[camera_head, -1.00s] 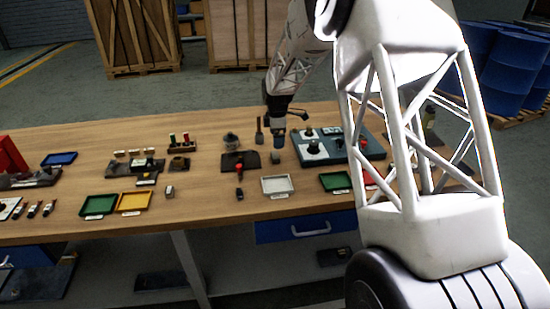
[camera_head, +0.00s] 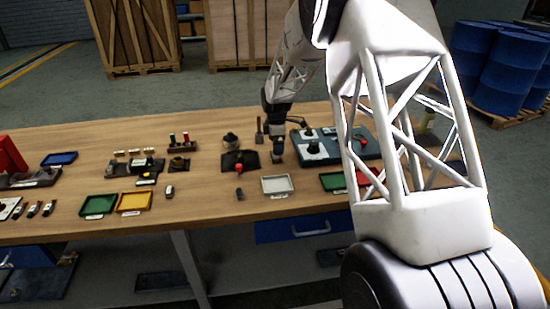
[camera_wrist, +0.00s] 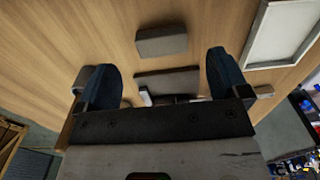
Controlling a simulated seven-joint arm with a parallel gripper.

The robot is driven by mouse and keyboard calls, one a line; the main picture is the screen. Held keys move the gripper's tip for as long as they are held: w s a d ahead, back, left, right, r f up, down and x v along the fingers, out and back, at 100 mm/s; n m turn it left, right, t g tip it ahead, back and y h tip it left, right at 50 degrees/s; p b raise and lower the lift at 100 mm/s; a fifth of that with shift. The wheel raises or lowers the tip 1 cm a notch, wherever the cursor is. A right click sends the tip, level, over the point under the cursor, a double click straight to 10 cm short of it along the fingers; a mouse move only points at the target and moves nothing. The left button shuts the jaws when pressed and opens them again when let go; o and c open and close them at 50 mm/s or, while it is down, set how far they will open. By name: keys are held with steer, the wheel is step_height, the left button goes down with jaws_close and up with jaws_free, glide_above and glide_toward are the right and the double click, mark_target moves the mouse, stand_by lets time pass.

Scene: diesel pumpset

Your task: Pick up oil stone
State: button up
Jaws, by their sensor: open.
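My gripper (camera_wrist: 163,80) is open in the wrist view, with its two dark blue fingers spread apart above the wooden table. A grey rectangular block (camera_wrist: 162,42), which looks like the oil stone, lies on the table beyond the fingertips and apart from them. A second darker grey slab (camera_wrist: 167,80) shows between the fingers, partly hidden by the gripper body; I cannot tell what it is. In the head view my gripper (camera_head: 277,155) points down over the table behind the white tray, and its tips hide what is directly beneath.
The white tray (camera_head: 263,187) stands in front of my gripper and shows at upper right in the wrist view (camera_wrist: 252,45). A teal board (camera_head: 368,148) with dark parts lies to the right. A dark pad (camera_head: 231,165) lies to the left. Green and yellow trays (camera_head: 135,210) stand farther left.

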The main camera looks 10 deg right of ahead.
steer(key=shift+s+a+f, duration=0.1)
steer(key=shift+f, duration=1.2)
steer(key=shift+a+f, duration=0.1)
steer(key=shift+f, duration=1.15)
steer(key=c, duration=1)
steer(key=shift+c, duration=0.2)
steer(key=shift+r, duration=0.15)
steer(key=shift+r, duration=0.55)
steer(key=shift+s+r, duration=0.2)
steer(key=shift+r, duration=0.35)
steer(key=shift+s+r, duration=0.15)
steer(key=shift+r, duration=0.4)
steer(key=s, duration=0.5)
steer(key=s+r, duration=0.1)
steer(key=s, duration=0.9)
steer(key=shift+s+d+r, duration=0.15)
steer(key=shift+d+r, duration=0.05)
steer(key=shift+d, duration=0.05)
